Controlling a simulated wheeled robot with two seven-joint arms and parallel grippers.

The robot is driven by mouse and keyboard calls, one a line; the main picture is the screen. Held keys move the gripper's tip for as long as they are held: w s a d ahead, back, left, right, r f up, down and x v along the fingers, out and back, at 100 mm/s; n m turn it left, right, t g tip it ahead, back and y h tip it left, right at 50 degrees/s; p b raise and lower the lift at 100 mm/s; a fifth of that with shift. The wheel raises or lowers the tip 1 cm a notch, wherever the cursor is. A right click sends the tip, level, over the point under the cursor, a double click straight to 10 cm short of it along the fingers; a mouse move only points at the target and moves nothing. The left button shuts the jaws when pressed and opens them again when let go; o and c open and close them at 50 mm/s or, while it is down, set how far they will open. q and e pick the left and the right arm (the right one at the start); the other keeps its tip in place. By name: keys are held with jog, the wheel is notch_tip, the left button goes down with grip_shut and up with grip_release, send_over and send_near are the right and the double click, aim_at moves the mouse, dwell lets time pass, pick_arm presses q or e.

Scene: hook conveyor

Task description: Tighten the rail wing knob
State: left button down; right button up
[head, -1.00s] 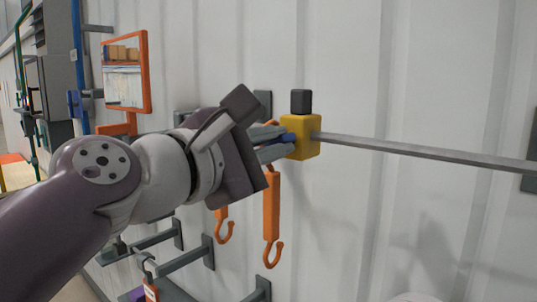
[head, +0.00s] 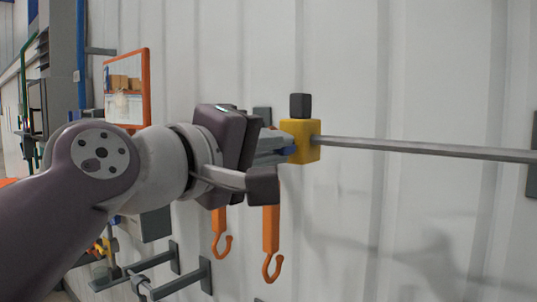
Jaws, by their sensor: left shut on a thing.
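Only a small part of the knob shows. My left gripper (head: 284,143) reaches in from the left, its fingers shut on the knob. The gripper body and fingers hide most of the knob. My right gripper does not show.
A black block (head: 300,105) sits on top of the yellow block. Two orange hooks (head: 271,243) hang below my gripper. Grey wall brackets (head: 180,281) stick out at lower left. An orange-framed panel (head: 126,88) is behind my arm.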

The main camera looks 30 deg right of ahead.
pick_arm(q)
jog(key=shift+r+m, duration=0.15)
jog(key=shift+m, duration=0.45)
jog(key=c, duration=1.4)
grip_release()
jog(key=shift+o, duration=1.2)
jog(key=shift+d, duration=0.1)
jog(key=b+v, duration=0.5)
jog(key=v, duration=0.7)
jog(key=shift+b, duration=0.4)
